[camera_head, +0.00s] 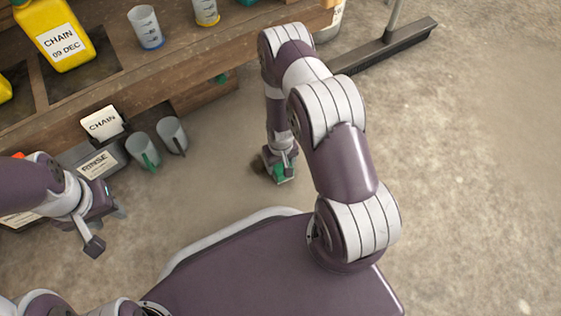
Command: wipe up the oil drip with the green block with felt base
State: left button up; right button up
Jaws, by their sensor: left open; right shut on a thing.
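The green block (283,179) is at floor level near the middle of the view. My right gripper (279,166) points down and is shut on it. A dark patch that looks like the oil drip (257,165) shows on the concrete at the left side of the block, partly hidden by the block and gripper. The block's felt base is hidden, so I cannot tell how firmly it touches the floor. My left gripper (106,228) is open and empty at the left, well apart from the block.
A wooden bench (170,88) runs along the upper left, with a yellow jug (58,32) and measuring cups on it. Two grey mugs (143,150) and labelled boxes (97,158) stand below it. The concrete at right is clear.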

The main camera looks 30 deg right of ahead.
jog(key=shift+f+b, duration=0.6)
jog(key=shift+f, duration=0.35)
dwell(0.7)
